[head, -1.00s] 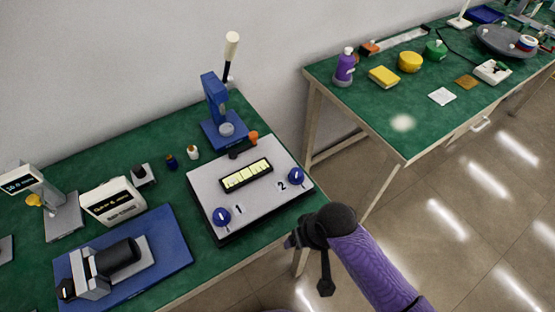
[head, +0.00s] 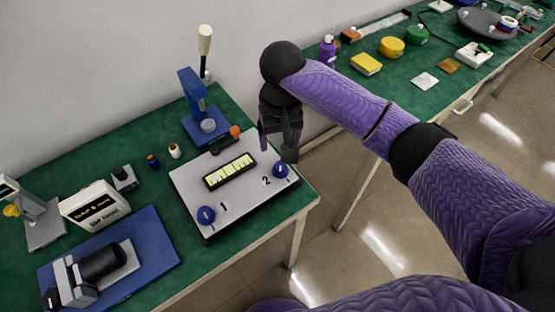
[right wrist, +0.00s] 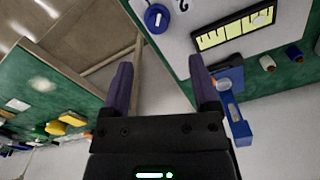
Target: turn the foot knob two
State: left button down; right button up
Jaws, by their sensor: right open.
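A grey control box (head: 190,180) sits on the green bench with a yellow-lit display (head: 229,171). Blue knob two (head: 280,170) is at its right end beside the printed 2, and it also shows at the top of the right wrist view (right wrist: 157,18). Blue knob one (head: 206,215) is at the front left beside the printed 1. My right gripper (head: 278,155) points down just above and behind knob two, apart from it. In the right wrist view its two fingers (right wrist: 158,75) are spread and empty. My left gripper is not in view.
A blue press (head: 197,108) stands behind the box, with an orange knob (head: 235,131) near the box's back edge. A blue-based device (head: 105,262) lies at left. A second green bench (head: 400,82) stands to the right across a gap.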

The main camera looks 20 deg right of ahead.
aim_at(280, 166)
jog(key=shift+w+d+f, duration=0.1)
jog(key=shift+w+d, duration=0.05)
jog(key=shift+d, duration=0.05)
notch_tip(280, 166, down, 9)
jog(key=b, duration=0.4)
jog(key=shift+f, duration=0.1)
grip_shut()
